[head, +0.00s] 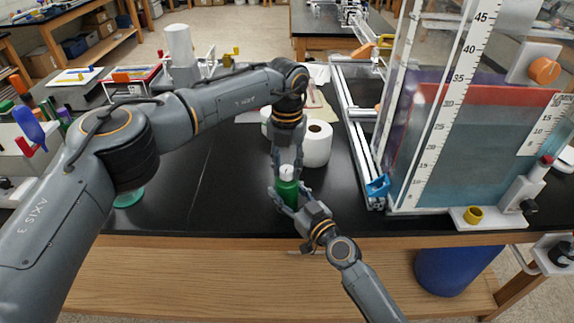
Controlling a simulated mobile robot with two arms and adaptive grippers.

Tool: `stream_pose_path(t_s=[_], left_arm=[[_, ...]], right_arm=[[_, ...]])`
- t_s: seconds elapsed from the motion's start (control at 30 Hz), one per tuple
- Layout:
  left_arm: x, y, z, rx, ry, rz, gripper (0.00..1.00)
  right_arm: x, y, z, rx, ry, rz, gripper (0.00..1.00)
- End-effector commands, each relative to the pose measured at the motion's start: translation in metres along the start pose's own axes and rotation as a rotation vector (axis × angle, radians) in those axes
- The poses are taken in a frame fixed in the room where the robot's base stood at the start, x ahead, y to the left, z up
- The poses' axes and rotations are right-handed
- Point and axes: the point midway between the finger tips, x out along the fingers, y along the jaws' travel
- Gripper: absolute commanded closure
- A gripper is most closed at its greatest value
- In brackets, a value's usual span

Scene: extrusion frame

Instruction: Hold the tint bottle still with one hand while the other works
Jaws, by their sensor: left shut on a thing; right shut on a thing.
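The tint bottle (288,189) is a small green bottle standing upright near the front edge of the black table, with a whitish cap or top. My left gripper (288,168) comes down from above and is shut on the bottle's top. My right gripper (290,203) reaches in from the lower right and is shut around the bottle's lower body. The fingers of both grippers hide parts of the bottle.
White paper rolls (317,143) stand just behind the bottle. A clear tank (455,150) with ruler scales and blue liquid stands on the right, with a blue clip (378,186) at its frame's corner.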

Motion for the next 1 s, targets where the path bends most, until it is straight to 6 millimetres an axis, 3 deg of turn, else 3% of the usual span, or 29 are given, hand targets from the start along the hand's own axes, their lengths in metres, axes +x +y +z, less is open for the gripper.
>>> stream_pose_path(t_s=[0.5, 1.0], left_arm=[[0.0009, -0.0011, -0.0014, 0.42, 0.005, -0.004, 0.99], [0.0012, -0.0009, -0.0015, 0.559, 0.005, -0.004, 0.99]], right_arm=[[-0.0001, 0.0005, 0.0011, -0.001, -0.002, 0.001, 0.85], [-0.0001, 0.0008, 0.0011, -0.001, -0.002, 0.001, 0.85]])
